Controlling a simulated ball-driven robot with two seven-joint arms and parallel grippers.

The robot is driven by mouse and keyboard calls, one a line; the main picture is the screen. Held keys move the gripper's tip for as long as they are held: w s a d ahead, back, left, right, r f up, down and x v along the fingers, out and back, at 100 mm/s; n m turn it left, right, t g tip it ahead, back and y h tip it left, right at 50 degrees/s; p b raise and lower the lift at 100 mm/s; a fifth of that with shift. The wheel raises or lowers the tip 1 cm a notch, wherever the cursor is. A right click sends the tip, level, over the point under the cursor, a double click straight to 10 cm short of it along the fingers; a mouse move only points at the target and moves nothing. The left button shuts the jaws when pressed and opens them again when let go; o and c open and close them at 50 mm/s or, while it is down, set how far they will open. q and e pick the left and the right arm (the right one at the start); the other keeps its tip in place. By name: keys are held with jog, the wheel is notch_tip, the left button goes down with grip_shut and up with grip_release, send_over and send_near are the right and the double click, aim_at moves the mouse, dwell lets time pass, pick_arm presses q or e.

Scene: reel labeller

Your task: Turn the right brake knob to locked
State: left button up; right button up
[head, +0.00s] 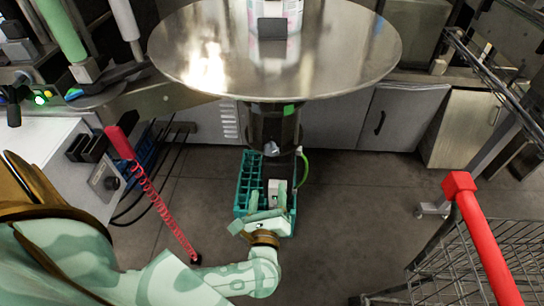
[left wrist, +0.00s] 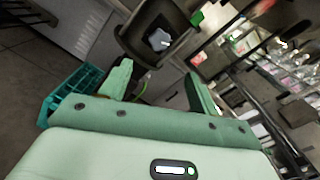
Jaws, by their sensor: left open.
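A grey knob (head: 271,148) sits on the front of the black column (head: 272,124) under the round metal table; I cannot tell for sure that it is the right brake knob, nor read its setting. It also shows in the left wrist view (left wrist: 159,40), beyond my fingers. My left gripper (head: 267,196) is open, with nothing between its fingers, below and apart from the knob. In the left wrist view its two fingers (left wrist: 160,74) stand wide apart. My right gripper is in neither view.
A teal crate (head: 242,184) stands on the floor behind my left gripper. The round metal table (head: 330,72) overhangs the column. A wire cart (head: 500,260) with a red handle is at right. A red coiled cord (head: 160,205) hangs at left. Floor between crate and cart is clear.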

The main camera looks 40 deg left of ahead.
aim_at(271, 153)
pick_arm(q)
jog(key=b+x, duration=0.1)
jog(key=x, duration=1.2)
jog(key=shift+w+a, duration=0.15)
jog(key=shift+w, duration=0.05)
jog(key=c, duration=1)
